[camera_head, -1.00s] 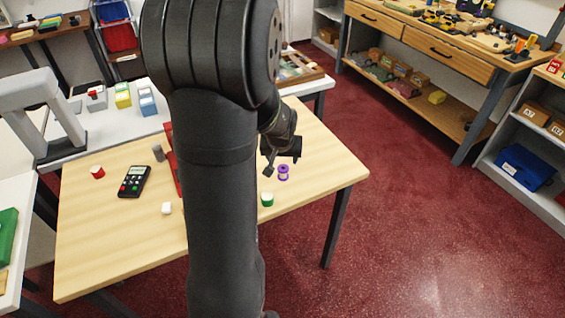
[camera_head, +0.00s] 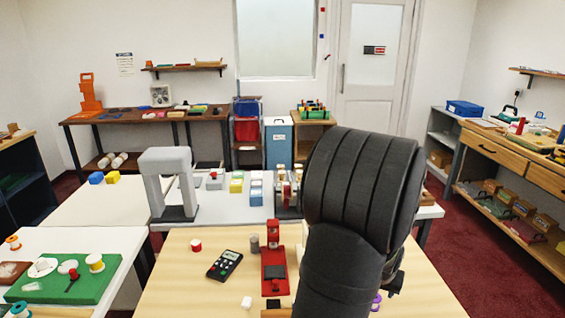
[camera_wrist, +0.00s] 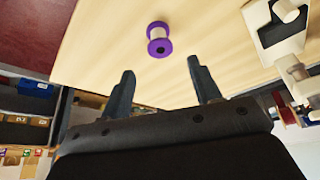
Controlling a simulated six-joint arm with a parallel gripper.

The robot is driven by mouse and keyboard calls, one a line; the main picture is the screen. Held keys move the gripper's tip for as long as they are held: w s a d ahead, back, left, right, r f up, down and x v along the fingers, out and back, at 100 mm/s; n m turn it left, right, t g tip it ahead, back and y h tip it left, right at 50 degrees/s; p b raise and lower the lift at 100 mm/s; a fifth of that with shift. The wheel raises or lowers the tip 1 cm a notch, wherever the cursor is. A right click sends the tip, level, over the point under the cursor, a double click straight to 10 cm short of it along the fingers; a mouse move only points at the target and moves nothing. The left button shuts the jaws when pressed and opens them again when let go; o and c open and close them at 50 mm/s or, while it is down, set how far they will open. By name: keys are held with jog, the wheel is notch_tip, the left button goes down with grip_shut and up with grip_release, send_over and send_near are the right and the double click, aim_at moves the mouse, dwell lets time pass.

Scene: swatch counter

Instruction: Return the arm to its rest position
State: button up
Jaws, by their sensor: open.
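My arm (camera_head: 355,205) stands large at the right of the middle in the head view, over the light wood table (camera_head: 180,290). It hides most of my gripper there; only a dark part shows behind the arm's right edge. In the wrist view my gripper (camera_wrist: 161,65) is open, its two fingers apart with nothing between them. A purple spool with pale winding (camera_wrist: 158,39) stands on the table beyond the fingertips, apart from them. A sliver of it shows beside my arm in the head view (camera_head: 376,302).
On the table left of my arm are a red stand (camera_head: 274,268), a black calculator-like device (camera_head: 224,265), a red-and-white roll (camera_head: 196,245) and a small white block (camera_head: 247,302). A grey arch-shaped frame (camera_head: 166,162) stands behind. A green board (camera_head: 65,282) lies at left.

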jog(key=x, duration=0.9)
jog(key=shift+s, duration=0.1)
jog(key=shift+r, duration=0.15)
